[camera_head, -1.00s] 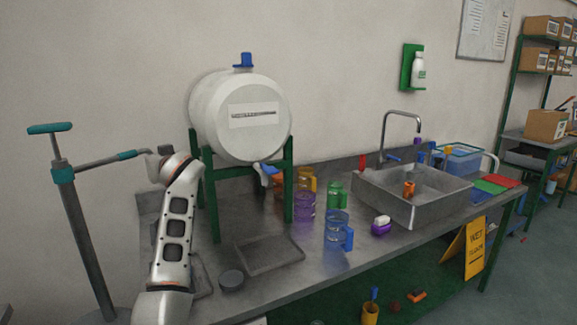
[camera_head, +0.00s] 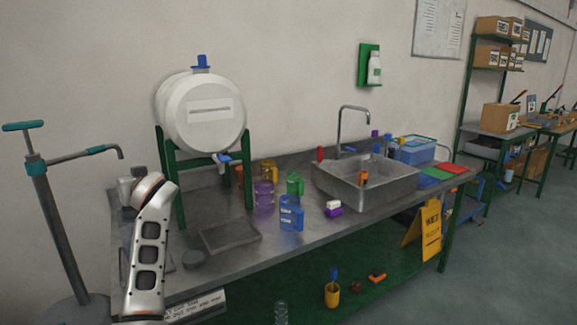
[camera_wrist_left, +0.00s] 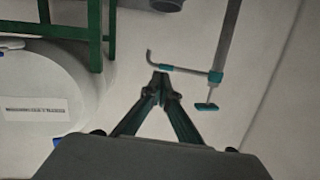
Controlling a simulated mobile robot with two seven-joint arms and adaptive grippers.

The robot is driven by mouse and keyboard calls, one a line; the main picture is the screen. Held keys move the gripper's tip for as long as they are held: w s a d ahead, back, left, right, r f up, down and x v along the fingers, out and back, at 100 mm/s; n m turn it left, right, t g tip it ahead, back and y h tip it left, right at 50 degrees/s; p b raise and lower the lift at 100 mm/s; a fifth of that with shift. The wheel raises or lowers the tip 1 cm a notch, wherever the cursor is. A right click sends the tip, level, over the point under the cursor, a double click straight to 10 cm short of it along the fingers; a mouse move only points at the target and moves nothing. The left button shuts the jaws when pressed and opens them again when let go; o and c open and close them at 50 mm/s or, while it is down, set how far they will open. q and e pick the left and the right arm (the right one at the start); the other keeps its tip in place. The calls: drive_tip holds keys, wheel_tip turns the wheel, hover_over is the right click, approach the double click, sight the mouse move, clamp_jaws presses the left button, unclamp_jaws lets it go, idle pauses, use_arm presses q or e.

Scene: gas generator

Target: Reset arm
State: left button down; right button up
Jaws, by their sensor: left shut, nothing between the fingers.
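My left arm (camera_head: 148,250) rises at the lower left of the head view, between the hand pump and the metal bench. Its gripper cannot be made out there. In the left wrist view my left gripper (camera_wrist_left: 160,82) has its dark fingertips together, with nothing between them. The wrist view is upside down: the white barrel (camera_wrist_left: 40,110) is at left and the hand pump (camera_wrist_left: 216,76) at right, with plain wall between. My right arm does not show.
The hand pump (camera_head: 52,210) stands close left of my arm. The white barrel (camera_head: 200,112) rests on a green stand (camera_head: 168,180). The bench (camera_head: 280,250) holds a shallow tray (camera_head: 230,236), several coloured mugs and a sink (camera_head: 365,190). A yellow sign (camera_head: 422,226) stands by its right end.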

use_arm(q)
drive_tip(key=s+a+f+m+g+h, duration=0.1)
drive_tip(key=s+f+m, duration=0.2)
drive_tip(key=s+f, duration=0.75)
drive_tip(key=s+f+m+g+h, duration=0.1)
drive_tip(key=s+f+m, duration=0.2)
drive_tip(key=s+f, duration=0.7)
drive_tip(key=s+d+f+m+g+h, duration=0.1)
drive_tip(key=s+d+f+m, duration=0.3)
drive_tip(key=s, duration=0.5)
drive_tip(key=s+d+f+m+g+h, duration=0.1)
drive_tip(key=s+f+m+h, duration=0.1)
drive_tip(key=s+f, duration=0.5)
drive_tip(key=s+d+f+m+g+h, duration=0.1)
drive_tip(key=s+d+f+m, duration=0.25)
drive_tip(key=s, duration=0.65)
drive_tip(key=w+d+f+n+t+h, duration=0.1)
drive_tip(key=d+f+n+t+h, duration=0.2)
drive_tip(key=d+f+h, duration=0.4)
drive_tip(key=d+f, duration=0.7)
drive_tip(key=d, duration=0.1)
drive_tip(key=shift+w+d+t, duration=0.25)
drive_tip(key=shift+d+t, duration=0.15)
